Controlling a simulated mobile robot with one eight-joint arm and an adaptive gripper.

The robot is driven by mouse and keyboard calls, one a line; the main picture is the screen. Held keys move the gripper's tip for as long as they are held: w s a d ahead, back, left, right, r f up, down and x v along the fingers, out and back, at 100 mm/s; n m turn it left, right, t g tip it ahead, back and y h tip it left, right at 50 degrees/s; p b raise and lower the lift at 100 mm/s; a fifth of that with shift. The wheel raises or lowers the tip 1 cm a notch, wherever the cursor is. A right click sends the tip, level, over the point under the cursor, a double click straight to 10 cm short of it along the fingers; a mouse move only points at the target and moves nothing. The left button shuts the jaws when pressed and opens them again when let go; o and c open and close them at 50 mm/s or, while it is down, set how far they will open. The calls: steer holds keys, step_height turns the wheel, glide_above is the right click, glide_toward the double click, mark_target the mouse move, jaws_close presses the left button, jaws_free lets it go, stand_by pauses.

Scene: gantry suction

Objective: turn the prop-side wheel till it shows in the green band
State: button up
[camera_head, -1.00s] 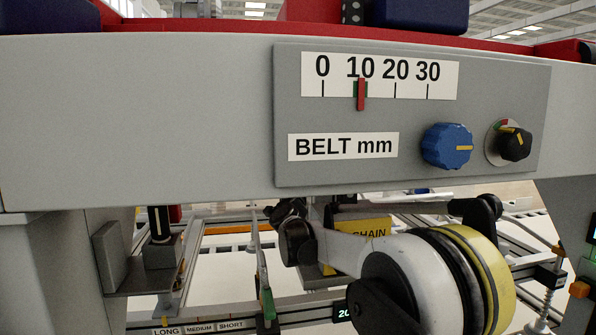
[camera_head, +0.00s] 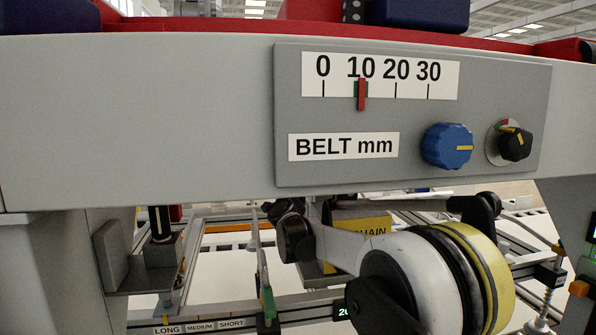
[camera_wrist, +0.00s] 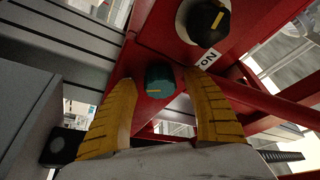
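In the wrist view, my gripper (camera_wrist: 159,77) is open, its two yellow ridged fingers apart. A teal round knob with a yellow mark (camera_wrist: 160,81) on a red frame shows between the fingertips; I cannot tell whether they touch it. A black knob with a yellow mark (camera_wrist: 206,20) sits above, by a white label (camera_wrist: 208,57). I cannot tell which knob is the prop-side wheel. In the head view, the BELT mm scale (camera_head: 380,76) has a red pointer (camera_head: 361,95) at 10, over a small green band. My fingers are not clear there.
A blue knob (camera_head: 447,146) and a black knob (camera_head: 514,144) sit on the grey panel (camera_head: 420,110). A yellow CHAIN sign (camera_head: 362,225) is partly behind my arm. Red beams (camera_wrist: 255,103) surround the teal knob closely. A grey box (camera_wrist: 25,100) stands at left.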

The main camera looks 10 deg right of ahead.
steer(key=v, duration=1.2)
